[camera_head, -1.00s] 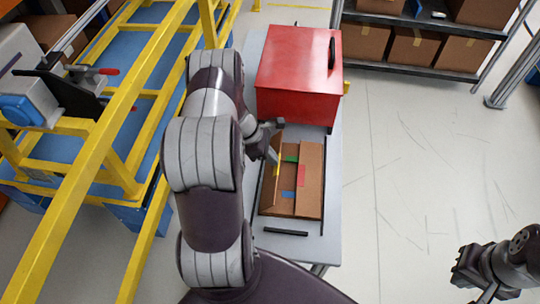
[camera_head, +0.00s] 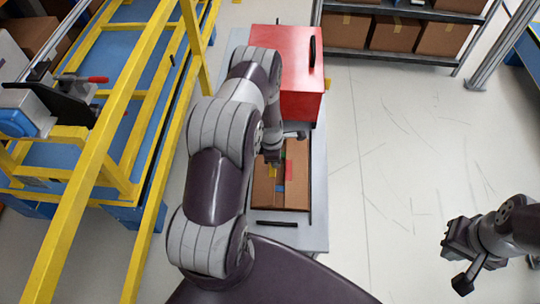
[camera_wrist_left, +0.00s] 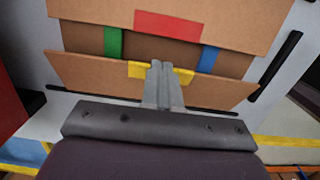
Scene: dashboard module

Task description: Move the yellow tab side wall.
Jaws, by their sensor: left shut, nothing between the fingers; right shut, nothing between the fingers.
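An open cardboard box (camera_head: 298,188) lies on the grey table below the red case. In the left wrist view, its near side wall (camera_wrist_left: 100,75) carries the yellow tab (camera_wrist_left: 137,70). A red tab (camera_wrist_left: 168,25) is on the opposite panel, with green (camera_wrist_left: 113,42) and blue (camera_wrist_left: 208,59) tabs at the two ends. My left gripper (camera_wrist_left: 160,66) is shut and empty, its fingertips over the yellow tab; contact is unclear. My right gripper (camera_head: 452,262) is far right, away from the table.
A red case (camera_head: 298,75) stands on the table just behind the box. A black handle or bar (camera_head: 277,224) lies at the front. A yellow frame (camera_head: 140,100) stands left. Shelves with cartons (camera_head: 395,32) are behind. The floor at right is clear.

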